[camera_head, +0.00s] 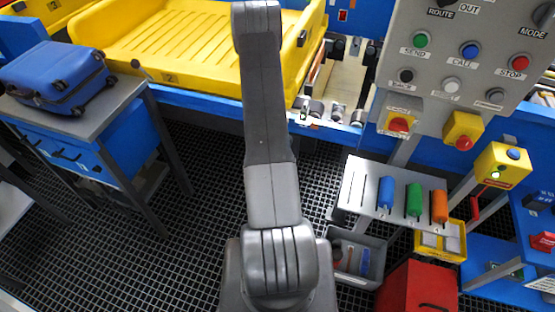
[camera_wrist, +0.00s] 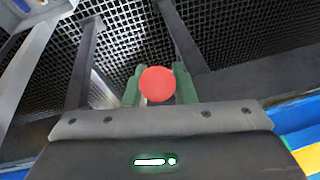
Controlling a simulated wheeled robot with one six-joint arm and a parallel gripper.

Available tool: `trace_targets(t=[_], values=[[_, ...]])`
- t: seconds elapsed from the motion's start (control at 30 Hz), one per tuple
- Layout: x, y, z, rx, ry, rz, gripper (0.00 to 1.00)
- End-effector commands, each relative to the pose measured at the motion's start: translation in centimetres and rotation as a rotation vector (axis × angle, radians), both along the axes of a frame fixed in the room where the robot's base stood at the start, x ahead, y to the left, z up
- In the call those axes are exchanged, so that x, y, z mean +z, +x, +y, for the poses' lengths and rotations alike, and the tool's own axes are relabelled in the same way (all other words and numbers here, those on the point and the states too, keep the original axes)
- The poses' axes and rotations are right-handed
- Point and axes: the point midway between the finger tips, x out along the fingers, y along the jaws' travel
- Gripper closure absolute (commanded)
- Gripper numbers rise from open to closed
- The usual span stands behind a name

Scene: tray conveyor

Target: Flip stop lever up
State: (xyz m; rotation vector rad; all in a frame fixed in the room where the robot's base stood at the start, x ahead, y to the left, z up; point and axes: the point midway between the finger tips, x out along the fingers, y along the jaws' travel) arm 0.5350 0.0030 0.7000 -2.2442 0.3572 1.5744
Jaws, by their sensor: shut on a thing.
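A round red knob (camera_wrist: 157,85) shows in the wrist view; I take it for the end of the stop lever. My gripper (camera_wrist: 158,74) is shut on it, with one green finger on each side. The knob hides the lever's shaft, so I cannot tell whether the lever is up or down. In the head view my grey arm rises through the middle of the picture, and neither my gripper nor the held knob shows there.
A large yellow tray (camera_head: 190,45) lies on the blue conveyor. A blue suitcase (camera_head: 55,75) rests on a grey table at left. A button panel (camera_head: 455,88) stands at right, above a grey shelf (camera_head: 360,190) with coloured handles. A red box (camera_head: 405,288) stands below. Dark grating covers the floor.

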Motion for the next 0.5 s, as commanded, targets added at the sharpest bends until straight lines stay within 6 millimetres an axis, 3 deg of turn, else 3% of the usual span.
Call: trace_targets(t=[0.3, 0.33, 0.43, 0.5], values=[[0.31, 0.45, -0.04, -0.001, 0.0, -0.011, 1.0], [0.31, 0.46, -0.04, -0.001, -0.001, -0.012, 0.75], [0.29, 0.39, -0.04, -0.001, -0.001, -0.009, 0.55], [0.25, 0.32, -0.02, 0.0, 0.0, -0.008, 0.55]])
